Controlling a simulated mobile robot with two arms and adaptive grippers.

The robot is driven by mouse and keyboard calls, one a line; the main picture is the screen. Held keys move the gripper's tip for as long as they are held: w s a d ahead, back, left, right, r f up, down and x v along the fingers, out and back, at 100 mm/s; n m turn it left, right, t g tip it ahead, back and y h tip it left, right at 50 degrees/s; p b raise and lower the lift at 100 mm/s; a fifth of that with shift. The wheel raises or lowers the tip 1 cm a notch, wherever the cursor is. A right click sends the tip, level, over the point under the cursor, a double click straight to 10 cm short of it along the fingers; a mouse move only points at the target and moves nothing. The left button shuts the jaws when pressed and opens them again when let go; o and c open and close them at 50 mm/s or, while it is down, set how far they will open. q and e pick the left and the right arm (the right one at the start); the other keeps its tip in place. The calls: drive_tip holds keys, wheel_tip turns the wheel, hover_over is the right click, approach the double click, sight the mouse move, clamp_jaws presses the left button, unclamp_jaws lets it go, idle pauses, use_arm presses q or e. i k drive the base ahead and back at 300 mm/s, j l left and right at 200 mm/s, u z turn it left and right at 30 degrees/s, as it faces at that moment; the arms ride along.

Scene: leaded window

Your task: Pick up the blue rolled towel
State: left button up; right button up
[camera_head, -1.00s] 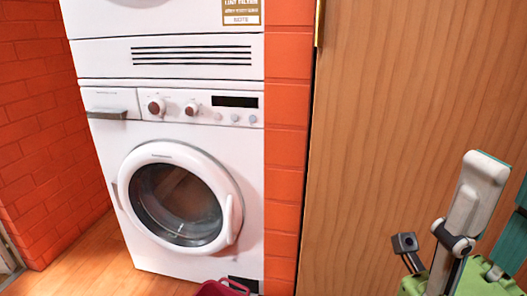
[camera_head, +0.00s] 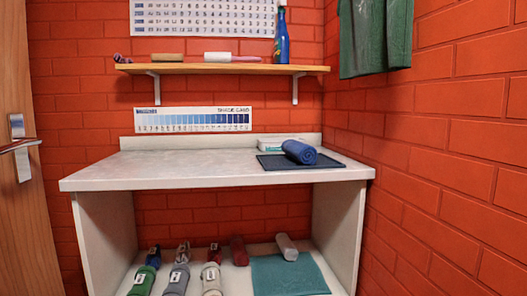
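The blue rolled towel (camera_head: 299,152) lies on a dark flat mat (camera_head: 272,162) near the right back of the white counter (camera_head: 170,172). It sits in front of a small white box or stack (camera_head: 281,143) by the back edge. Neither of my grippers is in view.
A wooden shelf (camera_head: 220,69) above holds a blue spray bottle (camera_head: 282,36) and rollers. Green cloth (camera_head: 376,36) hangs at upper right. A door (camera_head: 12,160) is at left. The left counter is clear.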

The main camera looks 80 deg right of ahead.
sight(305, 154)
drive_tip(key=z, duration=0.45)
drive_tip(key=j+z, duration=0.1)
drive_tip(key=z, duration=0.75)
drive_tip(key=j+z, duration=0.1)
drive_tip(key=z, duration=0.8)
drive_tip(key=j+z, duration=0.1)
drive_tip(key=z, duration=0.75)
